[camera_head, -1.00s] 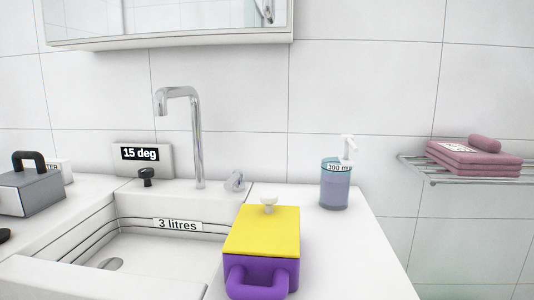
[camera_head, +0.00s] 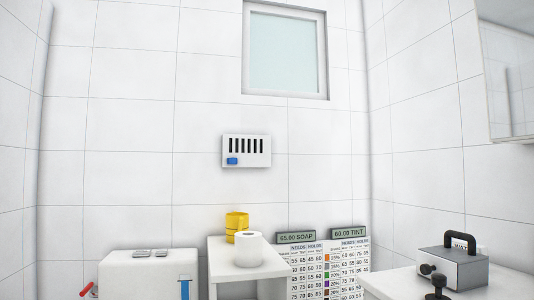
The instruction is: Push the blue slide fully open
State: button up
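A white wall vent (camera_head: 258,144) with several dark vertical slots hangs on the tiled wall below the window. A small blue slide tab (camera_head: 232,161) sits at its lower left corner. The slots above show dark. A blue upright strip (camera_head: 185,289) also shows on the front of a white box at the lower left; its lower end is cut off by the picture edge. My gripper is not in view.
A white box (camera_head: 135,262) with a red handle (camera_head: 88,290) stands at lower left. A white stand (camera_head: 217,262) holds a toilet roll (camera_head: 248,250) and a yellow container (camera_head: 236,222) below the vent. Charts (camera_head: 348,262) and a grey box (camera_head: 452,268) are at right.

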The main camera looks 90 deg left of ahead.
aim_at(233, 161)
jog(key=z, duration=1.2)
jog(key=i, duration=0.75)
jog(key=u, duration=4.6)
jog(key=i, duration=0.5)
jog(key=u, duration=0.05)
